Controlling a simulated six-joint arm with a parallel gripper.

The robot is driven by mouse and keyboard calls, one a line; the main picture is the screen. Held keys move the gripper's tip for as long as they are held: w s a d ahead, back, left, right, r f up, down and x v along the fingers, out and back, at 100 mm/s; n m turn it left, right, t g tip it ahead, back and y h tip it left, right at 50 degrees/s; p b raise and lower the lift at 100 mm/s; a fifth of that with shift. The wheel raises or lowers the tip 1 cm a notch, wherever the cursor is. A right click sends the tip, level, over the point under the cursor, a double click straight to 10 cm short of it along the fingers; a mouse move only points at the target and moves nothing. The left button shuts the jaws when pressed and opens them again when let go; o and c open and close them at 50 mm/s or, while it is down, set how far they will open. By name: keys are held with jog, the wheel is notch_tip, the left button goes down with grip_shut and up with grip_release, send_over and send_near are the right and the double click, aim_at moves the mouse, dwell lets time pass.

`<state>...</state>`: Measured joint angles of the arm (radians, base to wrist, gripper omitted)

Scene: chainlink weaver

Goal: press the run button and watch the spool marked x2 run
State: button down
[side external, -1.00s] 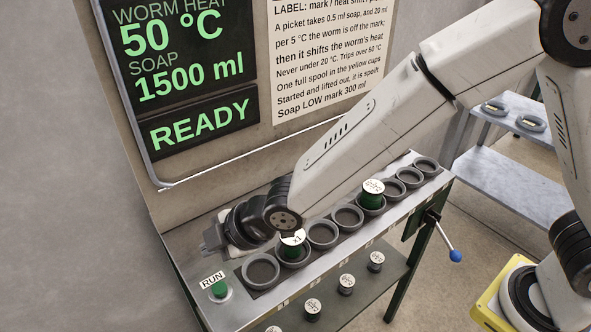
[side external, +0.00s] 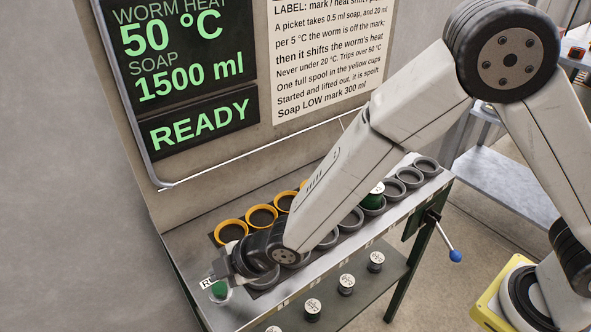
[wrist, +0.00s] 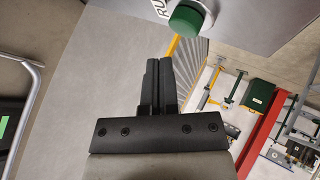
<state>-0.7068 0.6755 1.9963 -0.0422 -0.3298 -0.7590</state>
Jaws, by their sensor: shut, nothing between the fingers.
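The green run button (side external: 220,290) sits at the front left of the bench top, partly covered by my gripper (side external: 215,272). In the wrist view the button (wrist: 186,18) is beyond the fingertips of my gripper (wrist: 160,62), a little to the right. My fingers are shut and empty. In the side view the fingertips are close to the button; I cannot tell if they touch it. A green spool (side external: 374,198) stands in a grey cup, partly behind my arm; its mark is unreadable. I cannot make out a spool marked x2. The display (side external: 185,123) reads READY, 50 °C, 1500 ml.
Yellow cups (side external: 231,229) line the back row. Grey cups (side external: 410,177) line the front row, partly hidden by my arm. Several labelled spools (side external: 347,283) stand on the lower shelf. A blue-knobbed lever (side external: 455,255) sticks out at the bench's right end.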

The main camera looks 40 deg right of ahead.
jog(key=shift+f, duration=0.65)
